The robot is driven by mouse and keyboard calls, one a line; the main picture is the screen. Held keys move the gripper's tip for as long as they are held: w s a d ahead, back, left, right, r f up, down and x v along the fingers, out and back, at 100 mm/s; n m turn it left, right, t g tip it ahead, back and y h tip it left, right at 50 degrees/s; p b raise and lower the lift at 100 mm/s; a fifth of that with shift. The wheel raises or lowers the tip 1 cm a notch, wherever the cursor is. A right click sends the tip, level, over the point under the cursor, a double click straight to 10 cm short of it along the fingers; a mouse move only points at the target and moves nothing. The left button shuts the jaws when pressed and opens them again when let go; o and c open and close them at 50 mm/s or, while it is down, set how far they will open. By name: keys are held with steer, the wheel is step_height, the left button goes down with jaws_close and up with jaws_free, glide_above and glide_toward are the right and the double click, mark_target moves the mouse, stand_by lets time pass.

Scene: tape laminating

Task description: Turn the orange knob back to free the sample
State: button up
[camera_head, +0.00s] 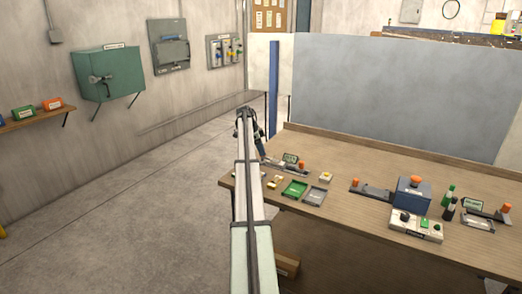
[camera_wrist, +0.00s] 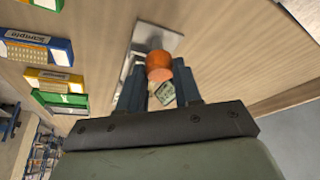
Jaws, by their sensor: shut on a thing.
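My gripper (camera_wrist: 160,76) is over the left end of a small grey fixture (camera_head: 280,165) on the bench. In the wrist view its two dark fingers close on an orange knob (camera_wrist: 158,74). A brighter orange rounded part (camera_wrist: 158,57) shows just past it, above the fixture's pale plate (camera_wrist: 160,37). In the head view an orange part (camera_head: 301,164) stands at the fixture's right end, beside a green-lit display (camera_head: 290,158). A green and white piece (camera_wrist: 166,95) shows between the fingers. The held knob is hidden in the head view, and its turn cannot be told. The sample cannot be made out in the fixture.
Sample packs (camera_wrist: 40,47) and a green tray (camera_head: 294,188) lie near the bench's front edge. A grey tray (camera_head: 315,196) is beside it. A grey panel (camera_head: 400,95) stands behind.

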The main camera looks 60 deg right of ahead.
steer(key=shift+c, duration=0.6)
steer(key=shift+n, duration=0.3)
steer(key=n, duration=0.1)
steer(key=n+h, duration=0.1)
steer(key=shift+s+a+n+t, duration=0.15)
steer(key=shift+n+t, duration=0.25)
steer(key=n+t, duration=0.1)
steer(key=n, duration=0.1)
steer(key=n+h, duration=0.1)
steer(key=n, duration=0.2)
steer(key=shift+s+t, duration=0.15)
steer(key=shift+t, duration=0.25)
steer(key=n+t, duration=0.1)
steer(key=n, duration=0.3)
steer(key=shift+s+n+t, duration=0.1)
steer(key=shift+n+t, duration=0.3)
steer(key=shift+s+n+t+y, duration=0.15)
steer(key=shift+n+t, duration=0.3)
steer(key=shift+n, duration=0.7)
steer(key=shift+w+n+t+y, duration=0.15)
steer(key=shift+n+t, duration=0.3)
steer(key=shift+n, duration=0.7)
steer(key=shift+s, duration=0.1)
